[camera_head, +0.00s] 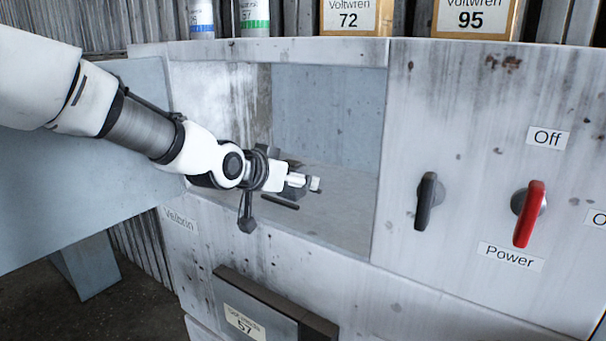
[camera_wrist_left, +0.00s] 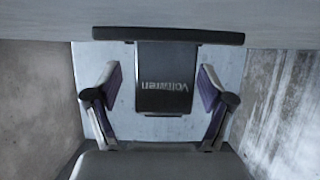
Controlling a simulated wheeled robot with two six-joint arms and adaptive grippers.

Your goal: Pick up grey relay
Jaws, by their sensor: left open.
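The grey relay (camera_wrist_left: 165,80) is a dark grey block marked "Voltwren". In the left wrist view it stands between the two fingers of my left gripper (camera_wrist_left: 161,82). The fingers are spread, with a gap visible on each side of the block. A long dark bar (camera_wrist_left: 168,35) crosses its top end, and a pale plate shows behind it. In the head view my left gripper (camera_head: 290,182) is inside the open compartment of the cabinet, near its front edge. There the relay is largely hidden and hard to tell from the gripper parts. My right gripper does not show.
The compartment (camera_head: 325,105) has side walls close around the gripper. To its right, the cabinet front carries a black knob (camera_head: 429,201) and a red power lever (camera_head: 528,214). A drawer-like box (camera_head: 270,312) juts out below. Boxes and bottles stand on top.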

